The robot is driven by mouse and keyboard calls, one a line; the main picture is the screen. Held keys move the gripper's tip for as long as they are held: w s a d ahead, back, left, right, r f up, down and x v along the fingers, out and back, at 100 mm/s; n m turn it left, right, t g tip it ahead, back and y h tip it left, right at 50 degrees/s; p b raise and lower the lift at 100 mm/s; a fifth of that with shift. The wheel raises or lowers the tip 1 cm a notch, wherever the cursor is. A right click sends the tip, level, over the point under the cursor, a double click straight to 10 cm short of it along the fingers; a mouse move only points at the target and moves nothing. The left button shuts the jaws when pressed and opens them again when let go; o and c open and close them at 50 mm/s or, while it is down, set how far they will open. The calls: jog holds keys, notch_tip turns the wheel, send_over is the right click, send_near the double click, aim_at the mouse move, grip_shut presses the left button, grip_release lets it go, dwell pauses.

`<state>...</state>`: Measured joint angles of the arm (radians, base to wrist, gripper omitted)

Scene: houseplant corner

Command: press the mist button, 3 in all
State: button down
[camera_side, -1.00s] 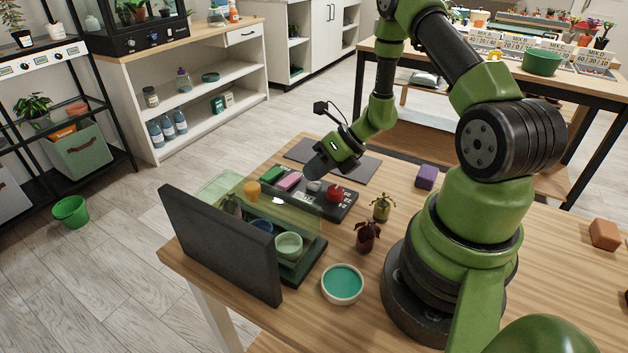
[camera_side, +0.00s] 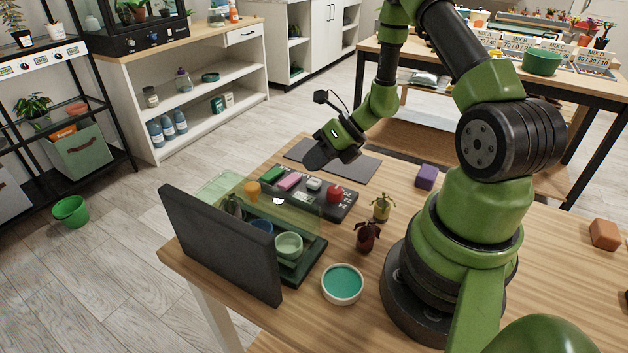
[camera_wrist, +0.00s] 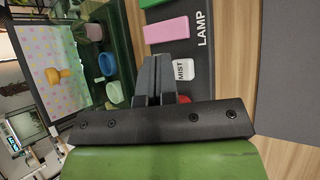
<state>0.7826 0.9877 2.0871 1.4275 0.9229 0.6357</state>
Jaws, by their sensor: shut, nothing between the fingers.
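The control panel (camera_side: 341,204) lies on the table with a green, a pink, a white and a red button. The white button (camera_side: 314,184), marked MIST in the wrist view (camera_wrist: 184,70), lies between the pink button (camera_side: 290,181) and the red button (camera_side: 335,192). My gripper (camera_side: 313,163) is shut and empty, above and apart from the panel. In the wrist view the closed fingers (camera_wrist: 152,62) are just left of the white button. The red button is partly hidden there behind my gripper.
A clear-covered case (camera_side: 310,262) with small pots and a dark upright panel (camera_side: 222,245) stands left of the control panel. Two small plants (camera_side: 381,207), a teal-filled bowl (camera_side: 342,284) and a purple block (camera_side: 427,177) are nearby. A grey mat (camera_side: 358,168) lies behind.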

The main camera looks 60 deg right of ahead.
aim_at(315, 179)
jog(key=shift+r, duration=2.2)
dwell(0.8)
notch_tip(315, 179, up, 4)
jog(key=shift+f, duration=0.1)
dwell(0.4)
jog(key=shift+f, duration=4.45)
jog(key=shift+f, duration=0.15)
jog(key=shift+f, duration=0.25)
